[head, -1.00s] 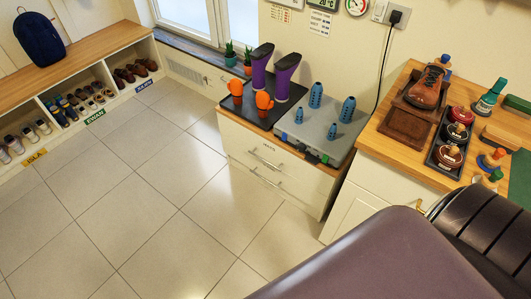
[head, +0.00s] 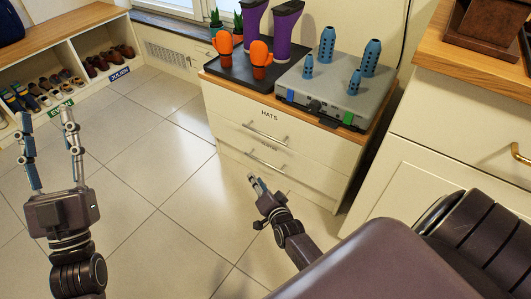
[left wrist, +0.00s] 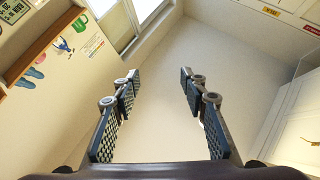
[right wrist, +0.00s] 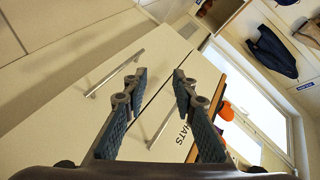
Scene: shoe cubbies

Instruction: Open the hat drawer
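The hat drawer (head: 235,105) is the top drawer of a white cabinet, labelled HATS, and it is closed. Its metal bar handle (head: 265,134) is bare. My right gripper (head: 257,182) is open and empty, low in front of the cabinet, apart from it. In the right wrist view, the HATS handle (right wrist: 161,130) shows between my fingers and the lower drawer's handle (right wrist: 115,73) shows beyond the left fingertip. My left gripper (head: 46,116) is open and empty at the far left, away from the cabinet.
A second closed drawer with its own handle (head: 263,161) lies below. The cabinet top holds a black tray (head: 228,68) with orange cactus-shaped items and purple boots-shaped items, and a grey box (head: 332,98) with blue pegs. A wooden-topped cabinet (head: 455,75) stands at right. The floor at left is clear.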

